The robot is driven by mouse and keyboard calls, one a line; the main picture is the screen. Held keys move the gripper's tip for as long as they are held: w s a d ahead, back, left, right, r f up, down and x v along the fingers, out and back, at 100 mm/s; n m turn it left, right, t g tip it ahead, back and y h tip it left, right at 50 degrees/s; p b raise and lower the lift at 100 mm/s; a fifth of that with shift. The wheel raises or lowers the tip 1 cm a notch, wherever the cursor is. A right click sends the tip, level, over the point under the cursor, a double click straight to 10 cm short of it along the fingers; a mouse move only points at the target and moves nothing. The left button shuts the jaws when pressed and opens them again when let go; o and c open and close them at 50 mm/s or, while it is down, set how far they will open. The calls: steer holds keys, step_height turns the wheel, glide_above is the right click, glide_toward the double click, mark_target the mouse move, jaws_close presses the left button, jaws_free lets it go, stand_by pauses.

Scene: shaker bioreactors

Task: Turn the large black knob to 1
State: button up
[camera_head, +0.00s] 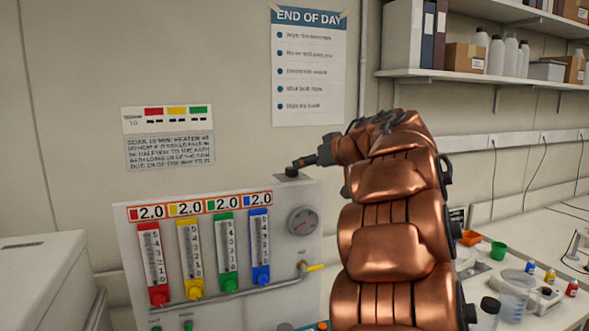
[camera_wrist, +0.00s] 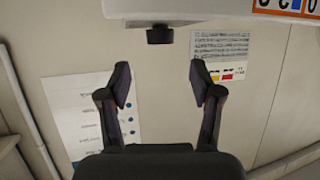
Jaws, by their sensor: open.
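A black knob (camera_head: 291,172) sits on top of the flow-meter panel (camera_head: 135,255), near its right end. In the wrist view the black knob (camera_wrist: 160,35) juts from the panel's pale edge (camera_wrist: 190,10), centred between the fingers but beyond their tips. My gripper (camera_head: 298,163) is close to this knob in the head view, partly overlapping it. In the wrist view my gripper (camera_wrist: 160,75) has both fingers spread, with nothing between them. No number scale is readable on the knob. A dark round part (camera_head: 285,327) shows at the bottom edge, mostly cut off.
The panel carries several coloured flow tubes, a gauge (camera_head: 302,221) and a yellow-handled valve (camera_head: 315,268). A poster (camera_head: 308,75) and a label sheet (camera_head: 168,148) hang on the wall behind. A bench (camera_head: 530,215) with small bottles lies to the right.

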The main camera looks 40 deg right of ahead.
mark_target(292, 172)
steer(key=shift+p+x, duration=0.65)
steer(key=shift+x, duration=3.15)
steer(key=shift+f, duration=0.1)
steer(key=c, duration=1.1)
steer(key=shift+c, duration=0.2)
steer(key=shift+d+n+y, duration=0.1)
steer(key=shift+n+y, duration=0.6)
steer(key=shift+y, duration=0.1)
steer(key=shift+f+n+y, duration=0.1)
steer(key=shift+n+y, duration=0.3)
steer(key=shift+y, duration=0.1)
steer(key=shift+d+n+g+y, duration=0.1)
steer(key=shift+n+g+y, duration=0.2)
steer(key=shift+n+y, duration=0.25)
steer(key=shift+y, duration=0.25)
steer(key=shift+w+d+n+g+y, duration=0.1)
steer(key=shift+n+g+y, duration=0.6)
steer(key=shift+n+y, duration=0.75)
